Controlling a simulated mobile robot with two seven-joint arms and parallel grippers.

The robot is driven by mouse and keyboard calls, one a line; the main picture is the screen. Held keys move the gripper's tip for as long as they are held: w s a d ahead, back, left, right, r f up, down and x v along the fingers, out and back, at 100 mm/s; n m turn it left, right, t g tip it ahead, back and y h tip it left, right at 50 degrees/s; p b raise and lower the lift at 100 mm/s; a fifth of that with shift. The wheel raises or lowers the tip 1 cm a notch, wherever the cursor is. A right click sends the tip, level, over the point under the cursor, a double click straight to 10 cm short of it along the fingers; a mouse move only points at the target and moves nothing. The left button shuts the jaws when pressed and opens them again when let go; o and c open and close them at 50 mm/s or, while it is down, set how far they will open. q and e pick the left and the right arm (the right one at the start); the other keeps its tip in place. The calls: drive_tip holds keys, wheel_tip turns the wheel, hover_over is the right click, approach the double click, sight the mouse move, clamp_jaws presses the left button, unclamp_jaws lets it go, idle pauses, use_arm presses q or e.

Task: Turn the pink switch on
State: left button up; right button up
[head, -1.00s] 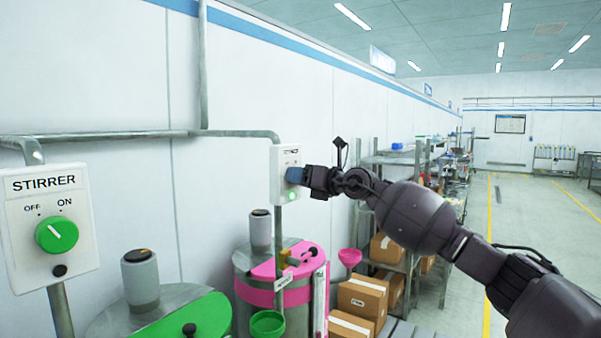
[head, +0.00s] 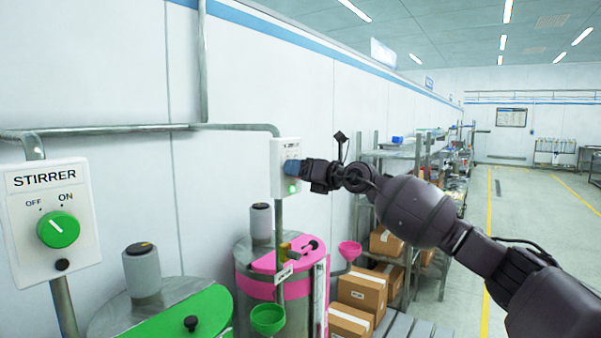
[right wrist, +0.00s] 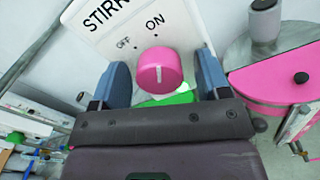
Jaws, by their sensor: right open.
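The pink switch (right wrist: 160,70) is a round knob with a white line on a white panel (right wrist: 100,38) marked OFF and ON. The line stands upright in the right wrist view, pointing toward the ON side. A lamp below the knob glows green in the head view (head: 292,188). My right gripper (right wrist: 163,82) is open, with one blue finger on each side of the knob; I cannot tell whether they touch it. In the head view my right gripper (head: 291,167) is at the panel and hides the knob. My left gripper is not in view.
A nearer STIRRER panel (head: 48,215) has a green knob (head: 58,229) and a dark lamp. Below stand a pink-lidded drum (head: 243,285) and a green-lidded drum (head: 180,325). Boxes (head: 362,290) and shelving (head: 400,155) lie beyond; the aisle at right is clear.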

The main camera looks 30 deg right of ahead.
drive_tip(key=shift+s, duration=0.1)
drive_tip(key=b+v, duration=0.3)
drive_tip(key=v, duration=0.7)
drive_tip(key=shift+s+d, duration=0.15)
drive_tip(key=shift+s, duration=0.15)
drive_tip(key=shift+r, duration=0.1)
